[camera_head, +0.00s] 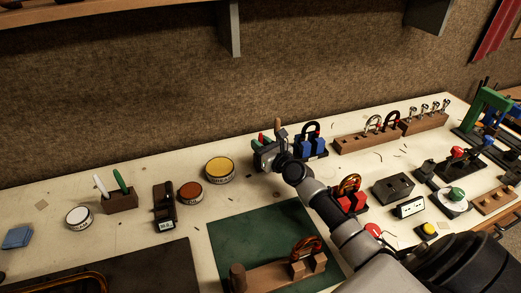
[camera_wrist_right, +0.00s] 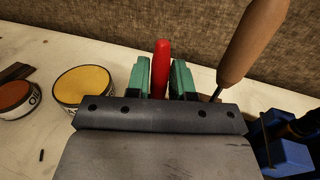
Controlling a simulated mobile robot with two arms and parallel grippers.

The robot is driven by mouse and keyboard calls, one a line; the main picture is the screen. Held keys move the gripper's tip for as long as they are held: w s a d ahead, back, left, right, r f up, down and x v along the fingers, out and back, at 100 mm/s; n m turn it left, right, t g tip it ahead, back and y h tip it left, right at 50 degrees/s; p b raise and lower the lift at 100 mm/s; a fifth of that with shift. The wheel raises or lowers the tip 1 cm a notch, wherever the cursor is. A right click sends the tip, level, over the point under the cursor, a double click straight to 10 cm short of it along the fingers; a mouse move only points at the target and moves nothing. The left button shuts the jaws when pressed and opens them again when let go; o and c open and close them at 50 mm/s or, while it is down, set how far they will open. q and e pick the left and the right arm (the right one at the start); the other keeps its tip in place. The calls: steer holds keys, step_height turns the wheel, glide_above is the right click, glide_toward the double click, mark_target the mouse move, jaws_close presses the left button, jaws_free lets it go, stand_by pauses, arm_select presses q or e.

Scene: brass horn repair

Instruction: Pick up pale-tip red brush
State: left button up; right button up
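The red handle (camera_wrist_right: 160,68), which looks like the brush's, stands upright in the right wrist view. My right gripper's green fingertips (camera_wrist_right: 160,80) lie close on both sides of it, with almost no gap, so the gripper looks shut on it. The brush's tip is hidden behind the gripper body, so I cannot see its colour. In the head view my right gripper (camera_head: 262,145) is at the back of the bench, and a bit of red handle (camera_head: 263,138) shows by its fingers. My left gripper is not in view.
A wooden handle (camera_wrist_right: 252,42) on a thin shaft stands close right of the gripper. A blue padlock stand (camera_head: 311,146) is just beyond it. A yellow-topped tin (camera_head: 220,169) stands left. The green mat (camera_head: 245,235) lies in front, with a wooden block (camera_head: 270,276) on it.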

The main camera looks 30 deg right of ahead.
steer(key=shift+c, duration=0.2)
jaws_close()
